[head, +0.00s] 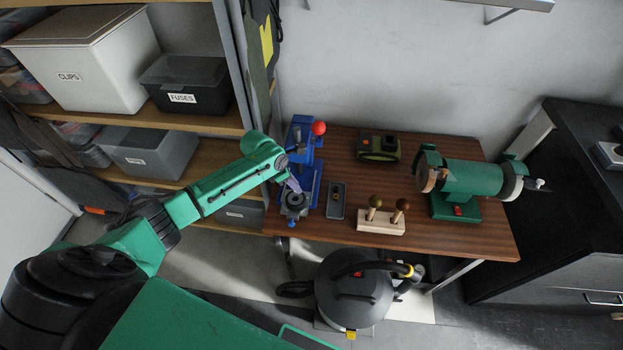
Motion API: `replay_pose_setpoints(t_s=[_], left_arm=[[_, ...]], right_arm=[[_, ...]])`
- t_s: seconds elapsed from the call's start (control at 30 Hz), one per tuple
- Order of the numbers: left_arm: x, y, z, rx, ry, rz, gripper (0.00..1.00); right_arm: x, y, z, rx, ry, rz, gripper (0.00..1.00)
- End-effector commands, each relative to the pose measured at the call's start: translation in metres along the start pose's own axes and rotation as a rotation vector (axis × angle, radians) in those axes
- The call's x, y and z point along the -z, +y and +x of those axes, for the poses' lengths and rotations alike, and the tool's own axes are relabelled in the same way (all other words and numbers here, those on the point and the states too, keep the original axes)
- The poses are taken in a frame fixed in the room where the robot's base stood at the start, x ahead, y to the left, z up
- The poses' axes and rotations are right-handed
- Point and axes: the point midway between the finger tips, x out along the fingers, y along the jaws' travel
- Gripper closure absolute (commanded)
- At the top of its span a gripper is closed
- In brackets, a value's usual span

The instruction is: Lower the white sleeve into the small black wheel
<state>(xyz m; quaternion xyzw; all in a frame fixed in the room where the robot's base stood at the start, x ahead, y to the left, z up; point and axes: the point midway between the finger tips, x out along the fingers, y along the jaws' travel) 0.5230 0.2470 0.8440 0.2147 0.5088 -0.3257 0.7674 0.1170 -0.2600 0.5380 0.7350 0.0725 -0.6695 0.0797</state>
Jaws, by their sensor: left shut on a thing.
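My left gripper (294,185) is at the left end of the bench, just above the small black wheel. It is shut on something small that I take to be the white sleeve. The sleeve is too small and too covered by the gripper to make out. The small black wheel (294,199) sits at the front of the blue press (301,133), which has a red ball knob. I cannot tell whether the sleeve touches the wheel. My right gripper is not in view.
A grey tray (336,212) with small parts lies right of the press. A wooden block (381,224) with two handled tools, a dark green device (379,148) and a green bench grinder (468,178) stand on the bench (420,246). Shelves with bins are at left; a vacuum cleaner (352,290) is in front.

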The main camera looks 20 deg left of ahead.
Motion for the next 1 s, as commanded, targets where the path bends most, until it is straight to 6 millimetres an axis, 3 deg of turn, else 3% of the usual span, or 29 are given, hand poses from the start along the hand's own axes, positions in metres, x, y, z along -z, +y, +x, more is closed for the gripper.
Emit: replay_pose_setpoints(t_s=[0.03, 0.13, 0.6, 1.0], left_arm=[[0.005, 0.002, -0.003, -0.015, 0.002, -0.041, 1.0], [0.011, 0.005, 0.002, -0.032, -0.001, -0.075, 1.0], [0.025, 0.005, 0.036, -0.031, 0.001, -0.069, 1.0], [0.023, 0.004, 0.034, -0.029, 0.001, -0.068, 1.0]], right_arm=[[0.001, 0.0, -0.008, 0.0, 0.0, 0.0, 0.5], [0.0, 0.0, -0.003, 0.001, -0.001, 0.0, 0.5], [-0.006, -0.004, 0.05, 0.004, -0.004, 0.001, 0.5], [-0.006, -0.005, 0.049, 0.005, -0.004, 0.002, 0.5]])
